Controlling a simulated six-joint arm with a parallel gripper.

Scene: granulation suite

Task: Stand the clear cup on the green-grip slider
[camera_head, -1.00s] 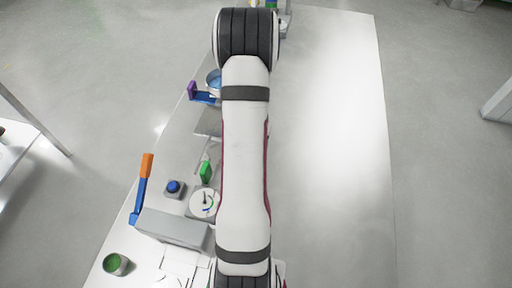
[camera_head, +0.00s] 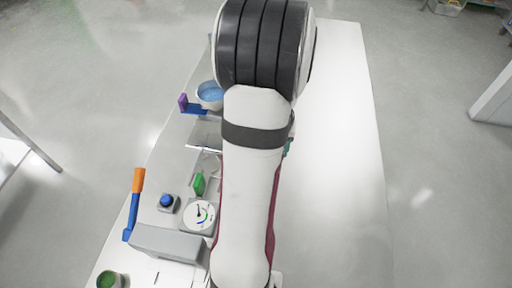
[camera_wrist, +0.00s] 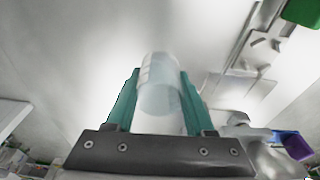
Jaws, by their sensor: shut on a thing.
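The clear cup (camera_wrist: 158,90) is held between the teal fingers of my gripper (camera_wrist: 160,80) in the wrist view, off the table. My gripper is shut on it. In the head view my arm hides the cup and most of the gripper; only a bit of teal shows at the arm's right side. The green grip of the slider (camera_head: 199,184) stands on the table left of my arm, behind the dial. A green block, likely this grip, shows at the top right of the wrist view (camera_wrist: 303,12), apart from the cup.
A white-faced dial (camera_head: 200,215), a blue button (camera_head: 167,201), an orange-handled blue lever (camera_head: 137,190) and a grey box (camera_head: 168,242) stand near the slider. A purple-tipped blue lever (camera_head: 187,104) and a bowl (camera_head: 210,95) are farther back. The table's right side (camera_head: 335,170) is clear.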

